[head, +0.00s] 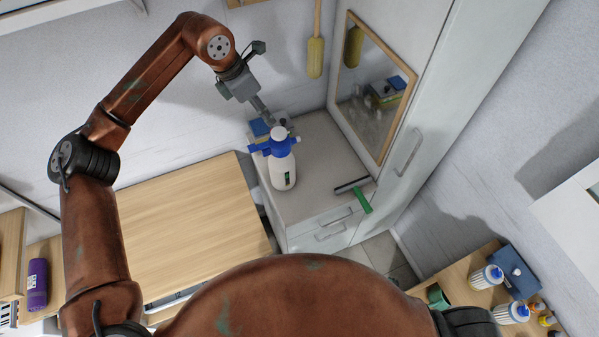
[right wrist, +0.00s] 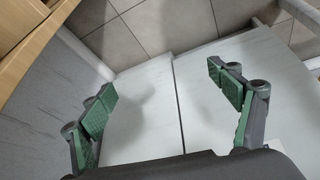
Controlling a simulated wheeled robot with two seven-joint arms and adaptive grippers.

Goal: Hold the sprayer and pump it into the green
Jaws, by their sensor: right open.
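A white sprayer (head: 283,172) with a blue head and a white top stands upright on the grey counter beside the mirror. A small green mark shows on its side. My left gripper (head: 271,120) is just behind and above the sprayer's top. Its fingers are too small and overlapped to tell whether they are open or touch the sprayer. A green-handled squeegee (head: 361,199) lies near the counter's front right, and a green cup (head: 438,296) stands on the lower right wooden surface. My right gripper (right wrist: 163,93) is open and empty, with both green-padded fingers apart above pale panels.
The grey counter (head: 318,155) also holds a blue-topped item (head: 259,127) behind the sprayer. A mirror (head: 374,95) leans on the right. A wooden tabletop (head: 185,225) at left is bare. White bottles (head: 487,277) and a blue box (head: 515,270) stand at lower right.

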